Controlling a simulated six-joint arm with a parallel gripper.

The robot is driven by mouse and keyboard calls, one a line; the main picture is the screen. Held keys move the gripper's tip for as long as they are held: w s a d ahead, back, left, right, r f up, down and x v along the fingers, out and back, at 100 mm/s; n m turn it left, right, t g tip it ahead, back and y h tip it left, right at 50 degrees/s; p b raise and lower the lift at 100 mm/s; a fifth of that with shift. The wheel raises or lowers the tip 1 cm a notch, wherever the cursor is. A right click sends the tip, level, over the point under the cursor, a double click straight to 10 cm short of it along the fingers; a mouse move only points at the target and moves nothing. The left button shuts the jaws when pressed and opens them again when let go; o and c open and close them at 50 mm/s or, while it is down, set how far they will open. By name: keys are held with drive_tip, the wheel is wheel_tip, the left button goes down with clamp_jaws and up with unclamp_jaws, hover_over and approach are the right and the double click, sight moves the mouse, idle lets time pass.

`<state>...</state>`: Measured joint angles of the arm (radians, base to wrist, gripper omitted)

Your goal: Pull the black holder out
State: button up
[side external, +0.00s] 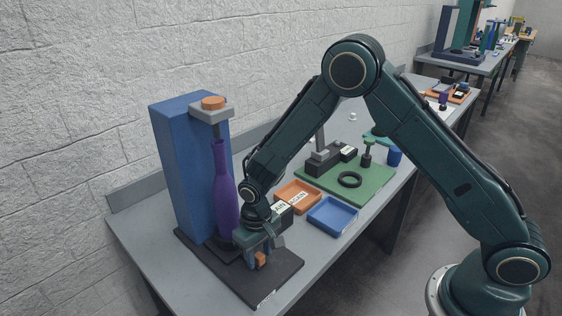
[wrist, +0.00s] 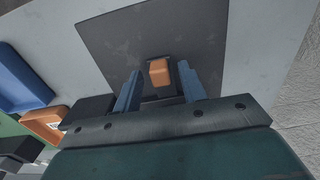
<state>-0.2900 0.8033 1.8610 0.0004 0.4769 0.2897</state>
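The purple bottle (side external: 224,195) stands upright against the tall blue stand, under a grey bracket with an orange cap. The black holder (side external: 226,243) is at the bottle's foot on the dark base plate; my gripper hides part of it. An orange handle (side external: 260,259) sticks up at its front. The handle also shows in the wrist view (wrist: 160,72), with a small dark part below it. My gripper (wrist: 160,80) points down with one blue finger on each side of the handle. A gap shows on both sides, so the fingers are open and not clamped on it.
The blue stand (side external: 185,165) rises behind the bottle. An orange tray (side external: 297,193) and a blue tray (side external: 333,215) lie to the right, before a green board (side external: 375,186) with parts. The front of the dark plate (side external: 275,284) is bare.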

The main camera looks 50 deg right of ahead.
clamp_jaws()
drive_tip(key=shift+s, duration=5.4)
drive_tip(key=shift+c, duration=0.4)
unclamp_jaws()
drive_tip(key=shift+o, duration=0.8)
